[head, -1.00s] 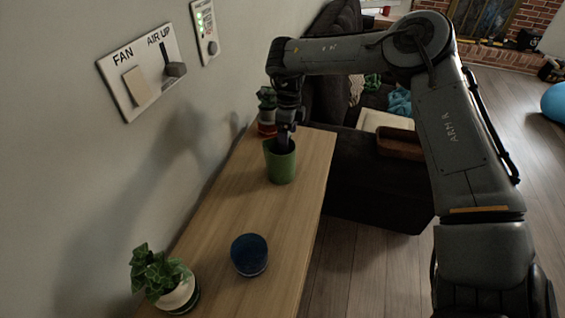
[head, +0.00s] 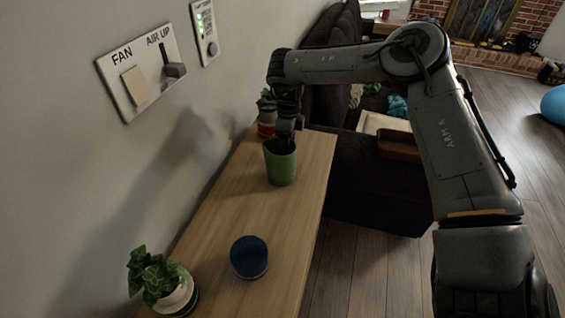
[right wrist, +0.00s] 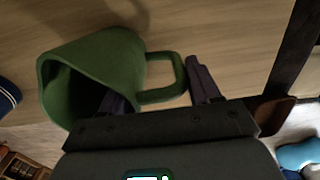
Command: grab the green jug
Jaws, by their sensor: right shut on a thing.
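The green jug (head: 281,166) stands upright on the wooden table (head: 225,215), towards its far end. In the right wrist view the jug (right wrist: 95,62) shows its open mouth at the left and its handle (right wrist: 178,72) at the right. My right gripper (head: 286,140) is at the jug's top from above and behind. In the right wrist view its two fingers (right wrist: 157,88) lie either side of the handle, and it is shut on the jug. The exact contact is partly hidden by the gripper body. My left gripper is not in view.
A dark blue cup (head: 249,257) and a potted plant (head: 161,281) stand at the near end of the table. Another potted plant (head: 266,116) stands behind the jug. A wall with a switch panel (head: 141,72) borders the left, a dark sofa (head: 375,185) the right.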

